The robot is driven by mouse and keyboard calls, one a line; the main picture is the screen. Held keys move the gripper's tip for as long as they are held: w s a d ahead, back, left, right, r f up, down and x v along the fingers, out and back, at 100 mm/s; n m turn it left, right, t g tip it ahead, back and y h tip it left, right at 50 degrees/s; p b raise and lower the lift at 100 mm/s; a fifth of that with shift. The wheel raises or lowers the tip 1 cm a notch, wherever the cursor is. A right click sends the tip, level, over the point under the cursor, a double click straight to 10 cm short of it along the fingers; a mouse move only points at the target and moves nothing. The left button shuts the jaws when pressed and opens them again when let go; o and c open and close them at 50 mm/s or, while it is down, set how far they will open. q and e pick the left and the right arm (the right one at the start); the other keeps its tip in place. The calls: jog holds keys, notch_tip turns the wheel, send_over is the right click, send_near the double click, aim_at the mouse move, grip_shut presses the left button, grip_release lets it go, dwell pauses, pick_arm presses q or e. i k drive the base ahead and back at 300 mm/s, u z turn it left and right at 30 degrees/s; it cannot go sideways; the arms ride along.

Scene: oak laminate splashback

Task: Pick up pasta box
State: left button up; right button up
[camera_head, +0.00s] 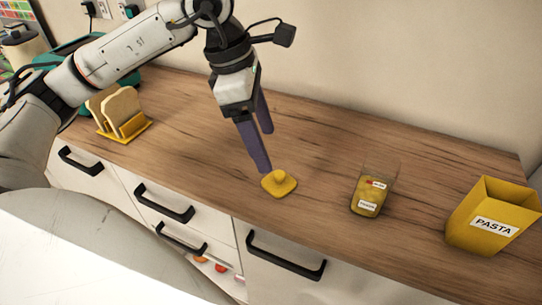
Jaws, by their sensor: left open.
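The yellow pasta box (467,237), with a white PASTA label, stands at the right end of the wooden counter. Its top looks open. My left gripper (265,150) points down over the middle of the counter, its two purple fingers apart and with nothing between them. It is well to the left of the pasta box, with a glass jar between them. A small yellow lid with a knob (279,184) lies on the counter just below the fingertips; I cannot tell if a finger touches it. My right gripper is out of view.
The glass jar (369,192) with yellowish contents and labels stands between the lid and the pasta box. A yellow holder with bread slices (124,113) stands at the left. Drawers with black handles (285,256) line the front. The counter behind the lid is clear.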

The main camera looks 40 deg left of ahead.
aim_at(496, 211)
jog(key=k, duration=1)
